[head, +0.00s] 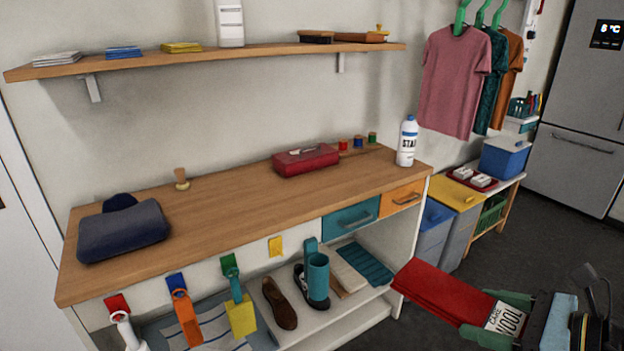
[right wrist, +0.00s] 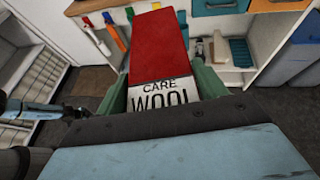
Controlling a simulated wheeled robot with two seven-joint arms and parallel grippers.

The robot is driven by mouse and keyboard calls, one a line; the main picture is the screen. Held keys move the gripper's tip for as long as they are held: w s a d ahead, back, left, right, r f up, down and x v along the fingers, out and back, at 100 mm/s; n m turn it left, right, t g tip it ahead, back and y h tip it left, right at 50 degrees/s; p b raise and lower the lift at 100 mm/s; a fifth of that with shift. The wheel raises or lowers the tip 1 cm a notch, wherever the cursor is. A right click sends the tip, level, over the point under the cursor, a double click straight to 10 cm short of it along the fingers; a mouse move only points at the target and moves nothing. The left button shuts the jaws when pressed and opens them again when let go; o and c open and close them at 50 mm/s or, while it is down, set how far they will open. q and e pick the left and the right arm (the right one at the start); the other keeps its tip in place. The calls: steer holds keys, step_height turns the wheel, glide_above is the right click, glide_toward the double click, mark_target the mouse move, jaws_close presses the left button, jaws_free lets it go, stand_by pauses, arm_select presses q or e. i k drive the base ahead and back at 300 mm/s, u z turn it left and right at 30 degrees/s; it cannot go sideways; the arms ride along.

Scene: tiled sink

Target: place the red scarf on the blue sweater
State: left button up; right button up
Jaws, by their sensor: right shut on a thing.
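The red scarf (head: 440,292), a folded flat strip with a white "CARE WOOL" label, is held by my right gripper (head: 505,318) at its label end. The green fingers are shut on its two sides, and it sticks out in front of the counter's right end, clear of the counter top. The scarf also shows in the right wrist view (right wrist: 158,48). The blue sweater (head: 125,232), a dark navy folded bundle, lies at the left end of the wooden counter, far from the scarf. Part of what looks like my left arm (right wrist: 45,110) shows in the right wrist view; its jaws are unclear.
On the counter (head: 235,205) stand a wooden peg (head: 181,179), a red case (head: 306,160), small spools and a white bottle (head: 407,141). The counter's middle is clear. A shelf (head: 220,58) hangs above. Tools hang along the front edge, and shoes sit below.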

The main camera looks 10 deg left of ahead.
mark_target(120, 213)
steer(key=u, duration=1.4)
steer(key=i, duration=1.5)
